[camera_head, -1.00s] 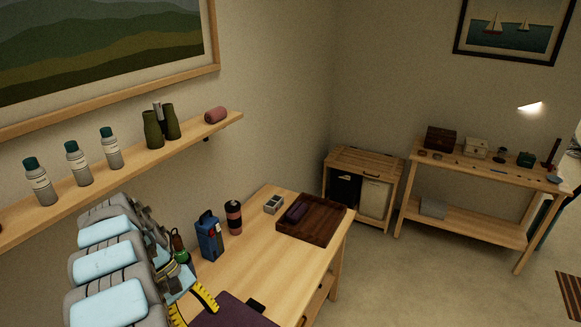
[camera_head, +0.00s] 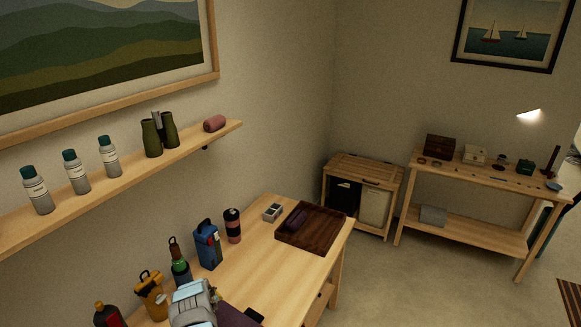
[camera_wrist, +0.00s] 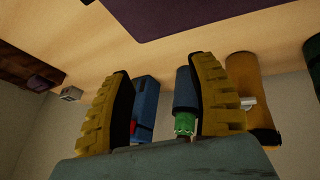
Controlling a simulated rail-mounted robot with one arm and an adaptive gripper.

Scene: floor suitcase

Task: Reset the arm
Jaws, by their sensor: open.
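My gripper (camera_wrist: 160,68) shows in the wrist view as two yellow ribbed fingers, spread apart with nothing held between them. Beyond the fingers, and apart from them as far as I can tell, are a blue case (camera_wrist: 146,92), a green and dark bottle (camera_wrist: 185,98) and a yellow container (camera_wrist: 243,75). In the head view, a grey and pale blue part of my arm (camera_head: 190,303) shows low at the bottom edge, over the near end of the wooden table (camera_head: 262,258). The gripper's fingers are not visible there.
The table holds a yellow container (camera_head: 150,293), a green bottle (camera_head: 180,264), a blue case (camera_head: 208,244), a pink and black bottle (camera_head: 233,226), a brown tray (camera_head: 325,243) and a purple mat (camera_head: 232,316). A wall shelf (camera_head: 105,187) holds canisters and binoculars (camera_head: 160,136).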

